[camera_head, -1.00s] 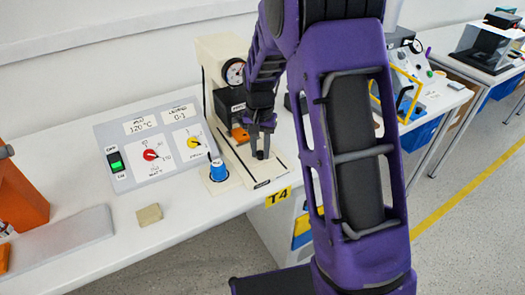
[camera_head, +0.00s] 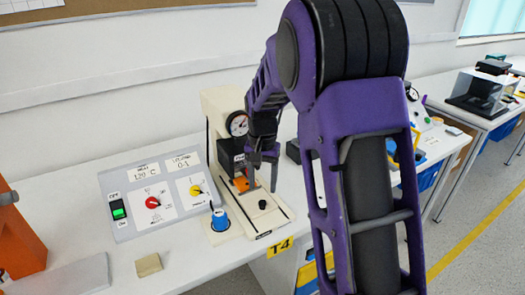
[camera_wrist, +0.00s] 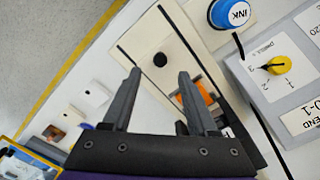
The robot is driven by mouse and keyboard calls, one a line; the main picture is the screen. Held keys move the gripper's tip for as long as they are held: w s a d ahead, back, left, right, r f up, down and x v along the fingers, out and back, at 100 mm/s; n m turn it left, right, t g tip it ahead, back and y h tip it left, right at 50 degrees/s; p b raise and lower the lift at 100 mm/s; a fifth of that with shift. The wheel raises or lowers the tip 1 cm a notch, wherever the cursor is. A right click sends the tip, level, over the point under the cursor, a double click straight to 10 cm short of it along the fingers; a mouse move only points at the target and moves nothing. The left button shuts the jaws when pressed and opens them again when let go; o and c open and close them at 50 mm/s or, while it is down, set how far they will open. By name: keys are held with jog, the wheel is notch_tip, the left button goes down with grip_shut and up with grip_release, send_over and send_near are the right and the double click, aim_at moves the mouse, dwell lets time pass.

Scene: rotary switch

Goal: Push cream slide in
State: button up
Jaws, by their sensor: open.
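The cream slide (camera_wrist: 140,35) is a flat strip with a small dark knob (camera_head: 262,204) at the front of the cream machine's base. The knob also shows clear in the wrist view (camera_wrist: 160,59), beyond my fingertips. My gripper (camera_head: 262,186) is open and empty, with its fingers apart and pointing down in front of the machine. In the wrist view my fingertips (camera_wrist: 160,73) are spread, and neither appears to touch the knob. An orange part (camera_head: 241,184) lies behind the knob under the machine's head, partly hidden by a finger in the wrist view.
The cream machine (camera_head: 220,105) with a dial stands behind my gripper. A blue INK cup (camera_head: 220,220) stands left of the slide. A grey control panel (camera_head: 125,185) is further left. A tan block (camera_head: 148,265) lies at the front left. My arm hides the table to the right.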

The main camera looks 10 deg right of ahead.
notch_tip(320, 180, up, 11)
jog(key=p, duration=0.1)
dwell(0.4)
